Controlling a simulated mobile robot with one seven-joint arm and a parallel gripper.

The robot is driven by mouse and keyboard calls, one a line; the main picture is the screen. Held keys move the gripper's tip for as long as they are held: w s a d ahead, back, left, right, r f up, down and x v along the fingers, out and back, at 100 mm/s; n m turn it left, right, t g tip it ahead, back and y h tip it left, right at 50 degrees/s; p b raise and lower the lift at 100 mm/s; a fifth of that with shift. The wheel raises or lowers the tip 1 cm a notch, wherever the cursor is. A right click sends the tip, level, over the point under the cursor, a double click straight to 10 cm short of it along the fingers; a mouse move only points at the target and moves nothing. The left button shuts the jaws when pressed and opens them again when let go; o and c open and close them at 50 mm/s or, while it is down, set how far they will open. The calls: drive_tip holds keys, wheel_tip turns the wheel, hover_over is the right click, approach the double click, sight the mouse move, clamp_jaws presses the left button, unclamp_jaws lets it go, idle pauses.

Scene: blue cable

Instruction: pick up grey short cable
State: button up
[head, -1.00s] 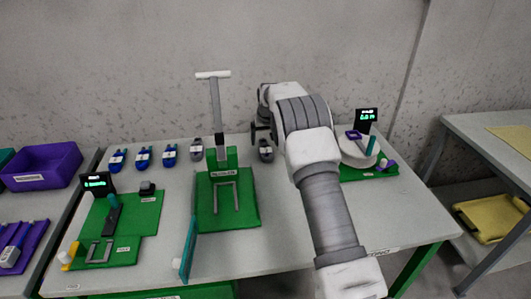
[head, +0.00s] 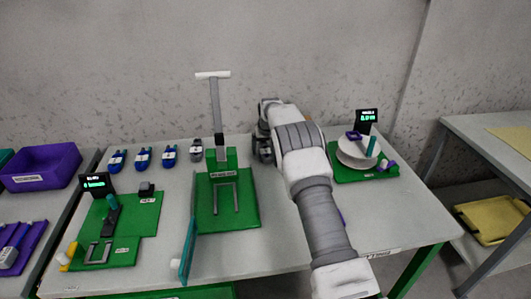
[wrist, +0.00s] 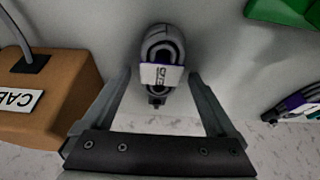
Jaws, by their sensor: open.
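A short grey cable (wrist: 161,50), coiled in a loop with a white label, lies on the table in the wrist view. It is between the tips of my open gripper (wrist: 159,80), with space on both sides and no visible contact. In the head view my gripper (head: 263,148) is low over the back of the table and hides this cable. Another grey cable (head: 196,150) lies to the left, beside several blue cables (head: 143,157). A cable with a purple band (wrist: 297,102) shows at the right of the wrist view.
A brown labelled box (wrist: 45,100) stands close to one finger in the wrist view. A green press stand (head: 245,208) is left of my arm. A scale on a green base (head: 345,176) stands to the right. The wall is close behind.

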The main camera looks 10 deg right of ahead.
drive_tip(key=shift+f, duration=0.2)
clamp_jaws()
idle(0.4)
drive_tip(key=shift+r, duration=0.1)
